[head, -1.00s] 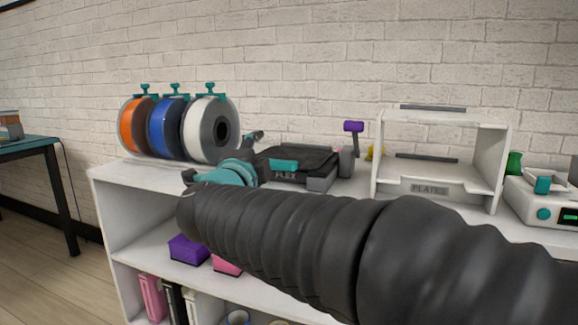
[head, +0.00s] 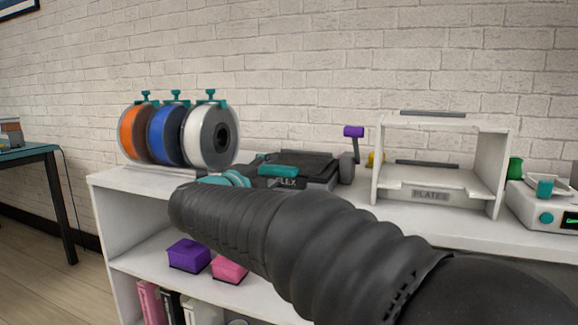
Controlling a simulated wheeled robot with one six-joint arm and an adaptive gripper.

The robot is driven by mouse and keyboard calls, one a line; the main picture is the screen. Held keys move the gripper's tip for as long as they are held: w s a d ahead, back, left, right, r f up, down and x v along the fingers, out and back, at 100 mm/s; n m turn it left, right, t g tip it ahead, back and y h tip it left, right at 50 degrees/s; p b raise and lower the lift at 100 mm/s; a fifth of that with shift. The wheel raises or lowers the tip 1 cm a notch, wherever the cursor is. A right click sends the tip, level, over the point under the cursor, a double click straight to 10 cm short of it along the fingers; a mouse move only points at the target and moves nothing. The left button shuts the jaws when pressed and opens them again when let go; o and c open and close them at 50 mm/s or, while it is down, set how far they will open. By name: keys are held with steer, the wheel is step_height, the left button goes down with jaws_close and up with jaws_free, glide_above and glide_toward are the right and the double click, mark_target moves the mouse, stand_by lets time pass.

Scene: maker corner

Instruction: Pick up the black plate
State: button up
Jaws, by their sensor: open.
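A flat black plate (head: 318,162) lies on the dark device marked FLEX on top of the white shelf unit. A teal piece (head: 278,171) is at its front. My dark ribbed arm crosses the foreground and points toward the device. A teal part at the far end of my arm shows just left of the device. The fingers of my gripper are hidden behind the arm, so I cannot tell how near they are to the plate.
A white rack marked PLATES (head: 431,195) stands right of the device, with grey slabs on its levels. Orange, blue and white spools (head: 207,134) stand on the left. A purple-topped post (head: 354,132) rises behind the device. A white machine (head: 540,207) is at far right.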

steer(key=shift+f+x, duration=0.15)
steer(key=shift+x, duration=1.2)
steer(key=shift+f+x, duration=0.2)
steer(key=shift+x, duration=1.15)
steer(key=shift+s+d, duration=0.15)
jaws_close()
